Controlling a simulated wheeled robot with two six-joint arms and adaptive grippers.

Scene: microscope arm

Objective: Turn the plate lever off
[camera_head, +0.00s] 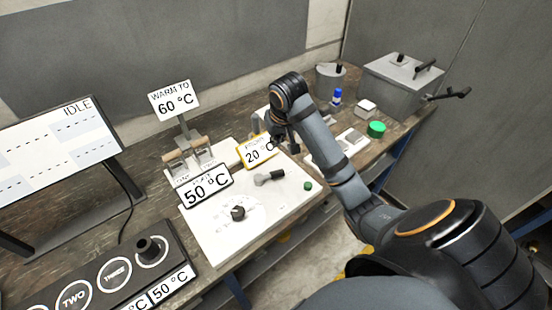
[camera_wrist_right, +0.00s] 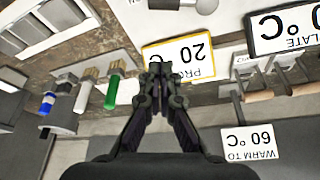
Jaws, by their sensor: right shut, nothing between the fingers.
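A lever bank with wooden handles (camera_head: 185,148) stands behind the black-framed PLATE 50 °C sign (camera_head: 206,187). In the right wrist view the handles (camera_wrist_right: 265,96) hang at the right, beside the PLATE sign (camera_wrist_right: 285,28). The small labels at the levers are too blurred to tell which lever is the plate's. My right gripper (camera_head: 283,143) is to the right of the levers, by the yellow-framed 20 °C sign (camera_head: 257,150). In its wrist view the right gripper (camera_wrist_right: 160,66) is shut and empty, apart from the levers. My left gripper is not in view.
The WARM TO 60 °C sign (camera_head: 174,100) stands on a post behind the levers. A white panel (camera_head: 225,240) with a black knob lies in front.

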